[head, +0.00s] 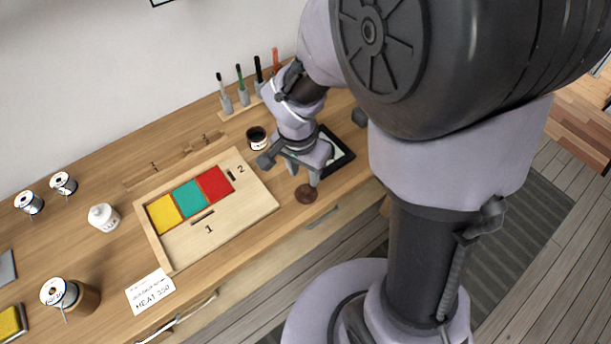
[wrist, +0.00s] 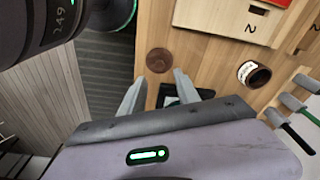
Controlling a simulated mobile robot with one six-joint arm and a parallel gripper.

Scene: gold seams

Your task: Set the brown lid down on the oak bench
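The brown lid (head: 306,193) is a small round disc. It appears to lie flat on the oak bench (head: 235,255), near its front edge. In the wrist view the lid (wrist: 159,60) shows whole, just past my fingertips and roughly between their lines. My gripper (head: 304,172) is low over the bench beside the lid. In the wrist view my gripper (wrist: 160,78) has its two fingers spread with nothing between them. I see no finger touching the lid. A dark open jar (head: 256,138) with a white label stands behind and to the left.
A wooden tray (head: 262,203) with yellow, green and red panels lies left of the lid. A black-framed tablet (head: 345,157) lies under and right of my gripper. A tool rack (head: 240,113) stands at the back. Bare bench surrounds the lid.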

